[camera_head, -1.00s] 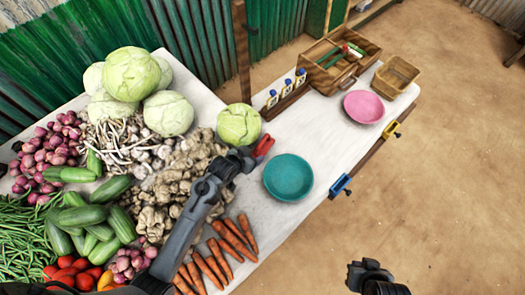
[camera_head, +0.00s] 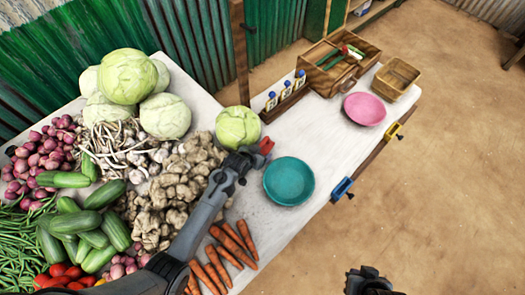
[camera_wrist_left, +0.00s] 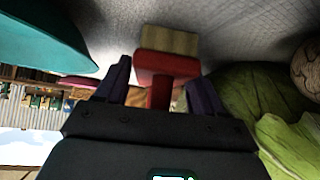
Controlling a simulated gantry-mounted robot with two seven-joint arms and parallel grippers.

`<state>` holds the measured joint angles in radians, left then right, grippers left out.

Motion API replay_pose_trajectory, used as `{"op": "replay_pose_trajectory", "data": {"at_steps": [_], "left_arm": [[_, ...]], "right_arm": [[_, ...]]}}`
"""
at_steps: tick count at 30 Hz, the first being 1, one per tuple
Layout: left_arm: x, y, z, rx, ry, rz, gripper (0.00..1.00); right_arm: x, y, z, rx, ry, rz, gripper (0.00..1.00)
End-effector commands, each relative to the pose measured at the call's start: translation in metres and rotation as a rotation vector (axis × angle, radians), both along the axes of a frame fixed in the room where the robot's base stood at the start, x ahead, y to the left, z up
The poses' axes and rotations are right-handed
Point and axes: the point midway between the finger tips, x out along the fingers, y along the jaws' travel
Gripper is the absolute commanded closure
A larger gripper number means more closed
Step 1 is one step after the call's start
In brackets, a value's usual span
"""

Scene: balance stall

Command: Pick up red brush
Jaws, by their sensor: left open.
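The red brush (camera_head: 267,146) lies on the white table between the green cabbage and the teal bowl. In the left wrist view the brush (camera_wrist_left: 157,68) shows its red head and handle, with pale bristles beyond the fingers. My left gripper (camera_head: 256,152) is at the brush. In the wrist view its open fingers (camera_wrist_left: 160,88) stand on either side of the red handle, with gaps visible. The arm partly hides the brush in the head view. A dark part of my right arm (camera_head: 370,281) shows at the bottom edge; its jaws cannot be made out.
A cabbage (camera_head: 238,127) stands close behind the brush, and a teal bowl (camera_head: 289,181) close to its right. Ginger (camera_head: 185,180) and carrots (camera_head: 232,245) lie left and in front. A bottle rack (camera_head: 286,104) stands behind. Clear tabletop lies toward the pink bowl (camera_head: 364,109).

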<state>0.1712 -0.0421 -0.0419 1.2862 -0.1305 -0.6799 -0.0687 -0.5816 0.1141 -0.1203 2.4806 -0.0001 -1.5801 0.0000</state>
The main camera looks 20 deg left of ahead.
Motion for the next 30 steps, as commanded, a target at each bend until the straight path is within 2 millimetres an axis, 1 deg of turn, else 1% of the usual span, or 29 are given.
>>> {"op": "replay_pose_trajectory", "data": {"at_steps": [8,11,15,17,18,25,30], "left_arm": [[0.0015,-0.0002,-0.0016,0.0,0.0,0.0,0.32],[0.0014,-0.0002,-0.0016,0.0,0.0,0.0,0.46],[0.0013,-0.0002,-0.0016,0.0,0.0,0.0,0.67],[0.0016,-0.0002,-0.0011,0.0,-0.001,0.0,0.74],[0.0016,-0.0002,-0.0011,0.0,-0.001,0.0,0.8],[0.0014,-0.0006,-0.0005,0.0,-0.001,0.0,0.8],[-0.0004,-0.0049,0.0042,0.0,-0.001,-0.001,0.8]], "right_arm": [[0.0001,-0.0016,-0.0006,-0.007,0.0,0.004,1.0],[0.0,-0.0024,-0.0008,-0.009,0.0,0.006,1.0],[0.0002,-0.0025,-0.0006,-0.011,-0.001,0.007,1.0],[0.0003,-0.0025,-0.0006,-0.011,-0.001,0.007,1.0],[0.0003,-0.0025,-0.0006,-0.011,-0.001,0.007,1.0],[0.0005,-0.0019,-0.0002,-0.008,-0.001,0.005,1.0],[0.0006,-0.0011,0.0017,-0.004,-0.001,0.003,1.0]]}}
